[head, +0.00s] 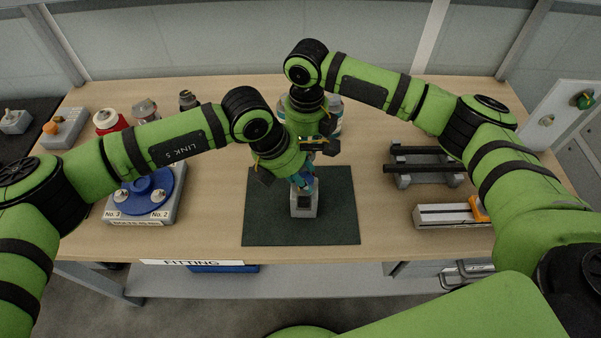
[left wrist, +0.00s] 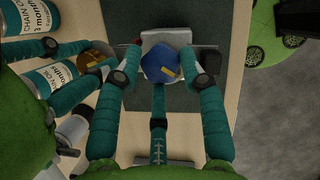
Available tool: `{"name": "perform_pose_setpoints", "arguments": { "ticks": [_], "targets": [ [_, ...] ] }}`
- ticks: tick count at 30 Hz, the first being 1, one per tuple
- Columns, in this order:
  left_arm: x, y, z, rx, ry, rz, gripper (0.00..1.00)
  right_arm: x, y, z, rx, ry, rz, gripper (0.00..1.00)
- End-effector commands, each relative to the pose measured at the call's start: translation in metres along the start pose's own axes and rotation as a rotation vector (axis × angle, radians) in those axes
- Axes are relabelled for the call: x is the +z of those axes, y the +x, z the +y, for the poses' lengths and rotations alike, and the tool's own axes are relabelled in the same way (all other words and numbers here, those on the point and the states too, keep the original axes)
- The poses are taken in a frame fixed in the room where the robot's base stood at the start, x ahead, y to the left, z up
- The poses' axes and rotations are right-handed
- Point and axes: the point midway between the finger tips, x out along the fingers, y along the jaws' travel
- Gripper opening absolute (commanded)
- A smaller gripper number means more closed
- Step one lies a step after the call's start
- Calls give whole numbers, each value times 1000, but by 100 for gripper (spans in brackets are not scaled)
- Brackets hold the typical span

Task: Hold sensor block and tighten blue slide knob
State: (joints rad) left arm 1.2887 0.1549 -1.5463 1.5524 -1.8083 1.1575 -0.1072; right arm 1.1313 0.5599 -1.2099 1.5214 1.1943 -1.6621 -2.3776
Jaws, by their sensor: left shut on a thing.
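The sensor block (head: 304,211), pale grey with a dark square on its front, stands on the dark green mat (head: 262,215). My left gripper (head: 303,184) reaches down onto it from above. My right gripper (head: 320,147) hangs just behind and above the left one. Its fingers are partly hidden, and I cannot tell how wide they are.
Labelled cans (left wrist: 50,75) stand close behind the grippers. A grey fixture with a blue disc (head: 152,190) is on the left. A black-railed stand (head: 425,165) and a grey rail with an orange part (head: 445,215) are on the right. The mat's front is clear.

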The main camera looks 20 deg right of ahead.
Motion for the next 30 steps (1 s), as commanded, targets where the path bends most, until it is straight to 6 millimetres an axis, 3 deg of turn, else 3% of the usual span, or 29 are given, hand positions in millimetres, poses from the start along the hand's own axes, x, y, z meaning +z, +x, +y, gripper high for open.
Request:
{"name": "perform_pose_setpoints", "arguments": {
  "ticks": [6, 17, 18, 19, 20, 30],
  "targets": [
    [3, 0, -1, -58, 133, -5, 8, 0, 0, 1, 1, -1, 0, 0],
    [3, 0, -2, -68, 160, -7, 8, 0, 0, 1, 2, -1, -1, 0],
    [3, 0, -2, -68, 160, -7, 44, 0, 1, 1, 2, -1, -1, 0],
    [3, 0, -2, -68, 160, -7, 56, 0, 1, 1, 2, -1, -1, 0],
    [3, 0, -2, -68, 160, -7, 62, 0, 1, 1, 2, -1, -1, 0],
    [1, 0, 0, -67, 156, -2, 62, 0, 1, 0, 0, 0, -1, 0]
  ]
}}
